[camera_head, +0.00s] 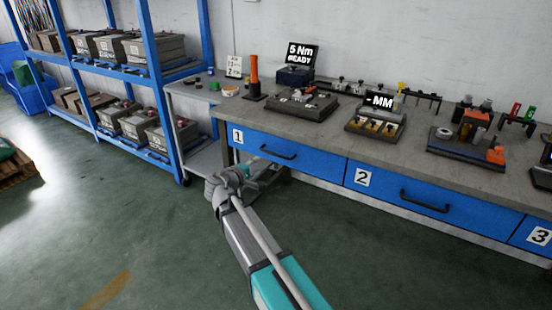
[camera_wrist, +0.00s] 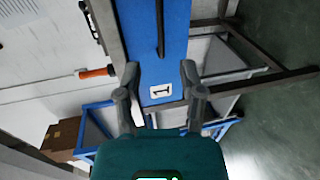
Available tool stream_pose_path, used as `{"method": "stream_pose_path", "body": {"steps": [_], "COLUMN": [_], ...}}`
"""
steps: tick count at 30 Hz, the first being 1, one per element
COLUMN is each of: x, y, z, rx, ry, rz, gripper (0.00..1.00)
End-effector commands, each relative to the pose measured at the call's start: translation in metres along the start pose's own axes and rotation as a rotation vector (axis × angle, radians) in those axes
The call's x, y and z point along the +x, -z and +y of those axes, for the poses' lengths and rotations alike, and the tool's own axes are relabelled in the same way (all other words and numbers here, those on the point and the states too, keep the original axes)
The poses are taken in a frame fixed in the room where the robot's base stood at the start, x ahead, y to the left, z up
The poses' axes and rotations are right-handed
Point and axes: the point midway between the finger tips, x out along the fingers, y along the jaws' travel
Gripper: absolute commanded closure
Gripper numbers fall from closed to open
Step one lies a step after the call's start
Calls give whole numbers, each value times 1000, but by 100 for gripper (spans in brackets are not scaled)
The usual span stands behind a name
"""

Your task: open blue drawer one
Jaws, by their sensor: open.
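Blue drawer one (camera_head: 310,159) is shut under the left end of the workbench, with a white "1" label at its left and a black bar handle (camera_head: 278,152) at its middle. My arm reaches toward the drawer's left part in the head view, where my fingertips are hard to make out. In the wrist view my gripper (camera_wrist: 161,75) is open and empty. Its two fingers stand either side of the drawer's "1" label (camera_wrist: 160,91), with the handle (camera_wrist: 160,28) beyond the fingertips. The fingers are apart from the handle.
Blue drawer two (camera_head: 400,195) and drawer three (camera_head: 535,235) are shut to the right. The grey bench top (camera_head: 330,128) holds several fixtures and small displays. A blue shelf rack (camera_head: 150,60) with bins stands at the left. The green floor before the drawers is clear.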

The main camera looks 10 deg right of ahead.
Motion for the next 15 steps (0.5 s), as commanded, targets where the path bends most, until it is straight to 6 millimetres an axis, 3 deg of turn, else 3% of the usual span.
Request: {"method": "stream_pose_path", "body": {"steps": [8,15], "x": [2,17], "y": [0,0], "z": [0,-1], "rx": [1,2], "ry": [1,2], "rz": [-1,-3], "gripper": [49,49]}}
